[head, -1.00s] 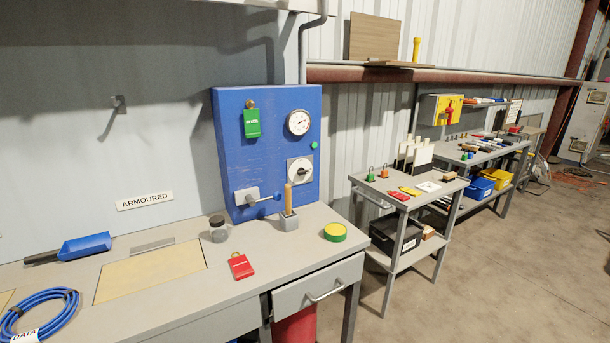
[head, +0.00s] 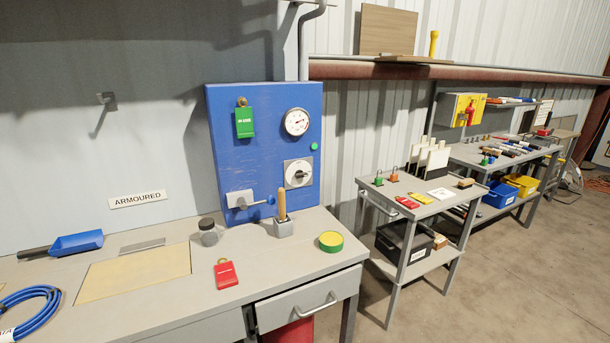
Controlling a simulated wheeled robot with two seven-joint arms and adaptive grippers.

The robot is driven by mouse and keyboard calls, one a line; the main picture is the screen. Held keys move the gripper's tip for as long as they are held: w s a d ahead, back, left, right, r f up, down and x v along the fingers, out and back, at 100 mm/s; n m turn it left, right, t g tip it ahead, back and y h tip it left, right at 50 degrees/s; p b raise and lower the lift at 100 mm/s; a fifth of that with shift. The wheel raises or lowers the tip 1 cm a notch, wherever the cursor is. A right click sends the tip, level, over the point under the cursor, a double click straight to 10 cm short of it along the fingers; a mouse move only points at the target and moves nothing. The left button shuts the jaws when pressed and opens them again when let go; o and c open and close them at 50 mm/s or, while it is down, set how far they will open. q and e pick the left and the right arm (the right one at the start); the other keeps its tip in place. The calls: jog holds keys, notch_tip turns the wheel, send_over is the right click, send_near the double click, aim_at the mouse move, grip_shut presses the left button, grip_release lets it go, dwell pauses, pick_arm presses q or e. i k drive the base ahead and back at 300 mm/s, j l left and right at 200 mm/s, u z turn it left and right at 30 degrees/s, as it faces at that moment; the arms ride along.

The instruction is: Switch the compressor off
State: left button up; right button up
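A blue control panel (head: 265,165) stands upright at the back of the grey workbench in the head view. A green tag (head: 244,122) hangs at the upper left of the panel. A lever with a blue end (head: 257,203) sits at the lower left. The switch's exact setting is too small to read. Neither of my grippers is in view.
On the bench (head: 160,318) are a red tag (head: 226,274), a dark-lidded jar (head: 208,233), a wooden-handled tool in a grey block (head: 283,228) and a green-yellow round tin (head: 331,242). A drawer (head: 306,300) is below. A grey cart (head: 420,207) stands right; floor beyond is open.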

aim_at(299, 173)
jog(key=i+l+u, duration=0.1)
jog(key=l, duration=0.25)
jog(key=i+l+u, duration=0.15)
jog(key=l, duration=0.25)
jog(key=i+l+u, duration=0.1)
jog(key=l, duration=0.3)
jog(key=i+l+u, duration=0.15)
jog(key=l, duration=0.25)
jog(key=i+l+u, duration=0.1)
jog(key=l, duration=0.3)
